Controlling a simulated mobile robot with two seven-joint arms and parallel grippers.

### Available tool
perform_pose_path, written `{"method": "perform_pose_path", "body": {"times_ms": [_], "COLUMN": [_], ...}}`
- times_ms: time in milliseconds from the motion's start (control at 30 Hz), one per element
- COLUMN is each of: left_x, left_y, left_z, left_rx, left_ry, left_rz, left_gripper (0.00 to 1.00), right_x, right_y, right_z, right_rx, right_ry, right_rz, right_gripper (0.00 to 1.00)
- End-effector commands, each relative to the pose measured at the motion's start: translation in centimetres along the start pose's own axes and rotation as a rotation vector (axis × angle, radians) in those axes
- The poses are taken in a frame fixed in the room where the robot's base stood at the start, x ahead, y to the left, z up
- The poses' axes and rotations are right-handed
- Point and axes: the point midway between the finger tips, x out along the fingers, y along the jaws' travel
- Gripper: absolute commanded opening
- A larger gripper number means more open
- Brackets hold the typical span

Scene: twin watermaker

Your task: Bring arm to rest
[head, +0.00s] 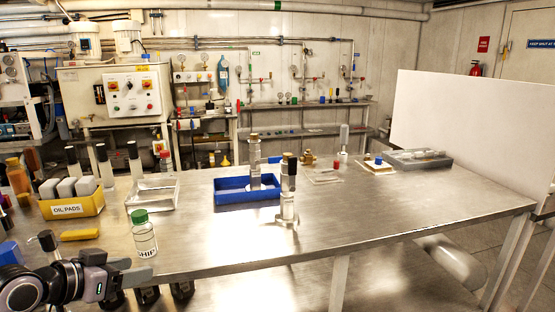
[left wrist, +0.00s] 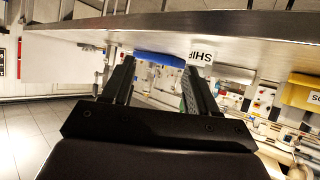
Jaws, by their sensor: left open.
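My left gripper (head: 132,270) is at the lower left of the head view, by the front edge of the steel table (head: 330,225). In the left wrist view, its two dark fingers (left wrist: 157,72) stand apart with nothing held between them. A clear bottle with a green cap and a label reading SHIP (head: 144,235) stands upright on the table just beyond the fingertips. Its label shows upside down in the left wrist view (left wrist: 202,57). I cannot tell how narrow the gap to the bottle is. My right gripper is not in view.
A yellow OIL PADS box (head: 72,208) and a clear tray (head: 152,194) stand at the table's left. A blue tray (head: 232,196) is mid-table, with a metal upright fitting (head: 288,190) beside it. A grey tray (head: 418,160) lies far right. The front right tabletop is clear.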

Motion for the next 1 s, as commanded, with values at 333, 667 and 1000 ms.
{"method": "perform_pose_path", "body": {"times_ms": [333, 667, 1000], "left_x": [4.6, 2.2, -1.8], "left_y": [8.1, 15.3, 17.6], "left_z": [19.9, 32.5, 32.3], "left_rx": [-0.082, -0.120, -0.106], "left_ry": [-0.062, -0.113, -0.133], "left_rz": [-0.063, -0.154, -0.205], "left_gripper": [0.58, 0.58, 0.58], "right_x": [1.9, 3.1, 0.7], "right_y": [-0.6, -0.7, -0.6], "right_z": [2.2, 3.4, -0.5], "right_rx": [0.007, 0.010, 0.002], "right_ry": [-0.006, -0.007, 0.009], "right_rz": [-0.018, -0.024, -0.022], "right_gripper": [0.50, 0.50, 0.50]}}
